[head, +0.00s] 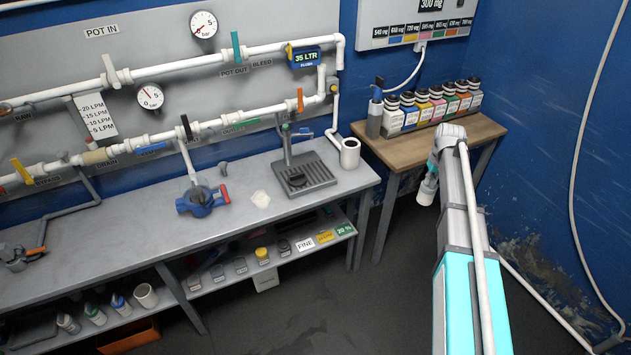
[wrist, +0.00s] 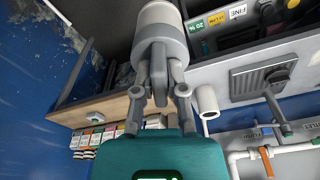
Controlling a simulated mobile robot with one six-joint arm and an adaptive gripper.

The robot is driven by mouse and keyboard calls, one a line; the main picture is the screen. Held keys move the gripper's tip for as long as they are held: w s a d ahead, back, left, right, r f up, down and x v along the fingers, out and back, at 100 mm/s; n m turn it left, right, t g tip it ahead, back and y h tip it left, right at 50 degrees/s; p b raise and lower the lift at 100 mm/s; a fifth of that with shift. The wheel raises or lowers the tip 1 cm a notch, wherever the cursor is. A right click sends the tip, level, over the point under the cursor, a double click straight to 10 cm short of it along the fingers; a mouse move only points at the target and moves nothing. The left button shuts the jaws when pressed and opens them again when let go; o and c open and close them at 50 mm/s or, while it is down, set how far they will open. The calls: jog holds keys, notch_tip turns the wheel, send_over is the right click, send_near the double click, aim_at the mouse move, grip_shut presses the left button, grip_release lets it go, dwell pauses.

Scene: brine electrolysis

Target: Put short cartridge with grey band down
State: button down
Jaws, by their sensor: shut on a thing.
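The short cartridge with grey band (wrist: 159,36) is a pale cylinder with a darker grey band, at the top middle of the wrist view. My gripper (wrist: 161,72) is shut on it; its fingers cover part of the near end. In the head view my gripper (head: 432,178) hangs at the end of my arm, in front of the wooden side table and right of the metal bench. The pale shape at its tip is small there, so the band is hard to make out. The cartridge is in the air, with dark floor behind it.
The metal bench (head: 110,217) carries a drip tray (head: 318,172), a white cup (head: 350,153) and a blue valve (head: 203,199). Its lower shelf (head: 215,286) holds several small items and labels. The wooden table (head: 400,153) holds a row of coloured bottles (head: 437,107).

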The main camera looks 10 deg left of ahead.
jog(key=shift+s+a, duration=0.2)
jog(key=shift+a, duration=0.1)
jog(key=shift+a, duration=0.15)
